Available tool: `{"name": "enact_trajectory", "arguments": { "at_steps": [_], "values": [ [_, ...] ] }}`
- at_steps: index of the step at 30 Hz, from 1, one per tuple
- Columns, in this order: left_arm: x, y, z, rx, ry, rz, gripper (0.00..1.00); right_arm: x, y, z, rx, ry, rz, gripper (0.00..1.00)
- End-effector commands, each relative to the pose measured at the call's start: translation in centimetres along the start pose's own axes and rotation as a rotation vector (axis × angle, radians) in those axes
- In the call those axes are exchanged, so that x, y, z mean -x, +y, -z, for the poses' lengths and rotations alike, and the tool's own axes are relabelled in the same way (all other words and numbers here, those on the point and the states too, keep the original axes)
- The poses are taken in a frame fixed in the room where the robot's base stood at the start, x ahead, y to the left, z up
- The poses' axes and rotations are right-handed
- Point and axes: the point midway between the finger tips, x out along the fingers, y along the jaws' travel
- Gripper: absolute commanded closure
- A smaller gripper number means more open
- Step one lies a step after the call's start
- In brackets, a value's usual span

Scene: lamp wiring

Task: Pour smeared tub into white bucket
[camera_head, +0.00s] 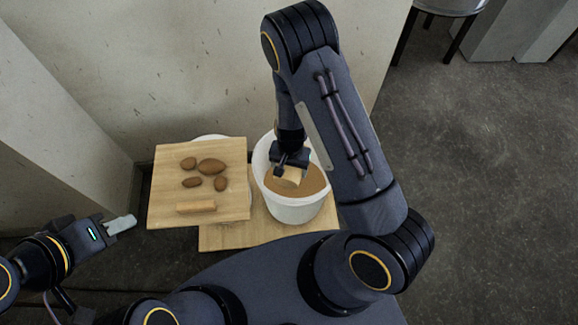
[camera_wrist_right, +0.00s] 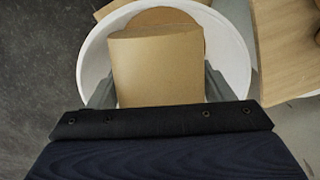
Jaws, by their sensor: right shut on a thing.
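The white bucket (camera_head: 297,212) stands on a wooden board, with a brown mass (camera_head: 312,182) inside it. My right gripper (camera_head: 291,160) is over the bucket's mouth, shut on a tan, box-like thing (camera_head: 287,179) that I take to be the smeared tub. In the right wrist view the tub (camera_wrist_right: 155,68) sits between the fingers, in front of the bucket's white rim (camera_wrist_right: 94,62). Its opening and any smears cannot be made out. My left gripper (camera_head: 120,224) is at the lower left, away from the bucket; its finger gap is unclear.
A lower board (camera_head: 225,237) lies under the bucket. Pale walls stand close behind and left.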

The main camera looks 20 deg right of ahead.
Motion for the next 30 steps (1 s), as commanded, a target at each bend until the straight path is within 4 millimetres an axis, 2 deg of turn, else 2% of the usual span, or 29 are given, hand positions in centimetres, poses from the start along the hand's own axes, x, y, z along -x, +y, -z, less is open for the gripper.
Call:
{"name": "enact_trajectory", "arguments": {
  "at_steps": [3, 18, 30],
  "values": [
    [0.2, 0.1, 0.1, 0.000, 0.000, 0.000, 0.64, 0.2, 0.0, 0.8, -0.005, -0.118, 0.003, 0.60],
    [0.3, 0.2, 0.2, 0.000, 0.000, 0.000, 0.64, 2.0, 0.0, 2.3, -0.003, -0.424, 0.001, 0.60],
    [0.2, 0.1, 0.1, 0.000, 0.000, 0.000, 0.64, 2.6, 0.0, 2.6, -0.001, -0.495, -0.001, 0.60]
  ]
}}
